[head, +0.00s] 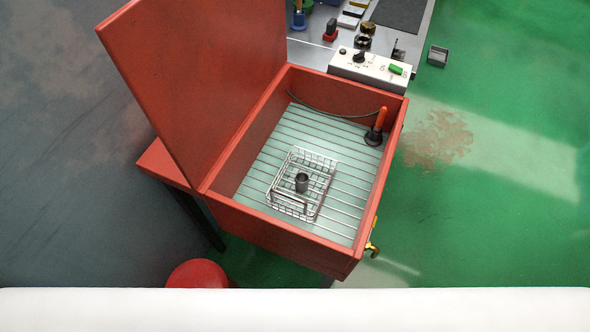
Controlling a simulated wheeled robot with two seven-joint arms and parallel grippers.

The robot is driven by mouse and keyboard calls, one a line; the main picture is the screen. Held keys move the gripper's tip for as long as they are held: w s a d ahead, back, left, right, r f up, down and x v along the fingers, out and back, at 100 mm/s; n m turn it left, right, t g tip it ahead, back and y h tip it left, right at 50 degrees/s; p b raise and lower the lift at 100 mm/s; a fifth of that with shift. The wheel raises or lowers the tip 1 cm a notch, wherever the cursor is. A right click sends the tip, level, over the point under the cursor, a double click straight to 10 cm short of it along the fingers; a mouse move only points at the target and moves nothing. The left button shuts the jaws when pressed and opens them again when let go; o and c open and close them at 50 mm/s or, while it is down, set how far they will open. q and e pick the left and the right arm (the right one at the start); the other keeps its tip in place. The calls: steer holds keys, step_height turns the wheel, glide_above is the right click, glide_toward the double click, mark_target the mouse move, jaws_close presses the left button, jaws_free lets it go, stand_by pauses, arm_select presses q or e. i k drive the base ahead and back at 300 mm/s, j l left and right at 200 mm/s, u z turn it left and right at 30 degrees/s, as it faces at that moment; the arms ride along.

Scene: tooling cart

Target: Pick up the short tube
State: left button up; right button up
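The short tube (302,182) is a small dark grey cylinder that looks upright, with its open end up. It sits inside a small wire basket (325,161). The basket stands on the slatted floor of a red open-topped bin (231,211), whose large red lid (200,80) stands open at the left. Neither of my grippers is in the head view.
A red-handled tool (380,122) stands in the bin's back right corner. A white control box (370,66) sits behind the bin's back wall. A grey bench (320,55) with several small parts lies beyond. A brass valve (372,243) sticks out at the right. Green floor is open at right.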

mark_target(301, 178)
steer(key=k+l+u, duration=0.25)
steer(key=u, duration=0.25)
steer(key=k+l+u, duration=0.2)
steer(key=u, duration=0.25)
steer(key=k+u, duration=0.5)
steer(key=i+l, duration=0.05)
steer(key=i, duration=0.05)
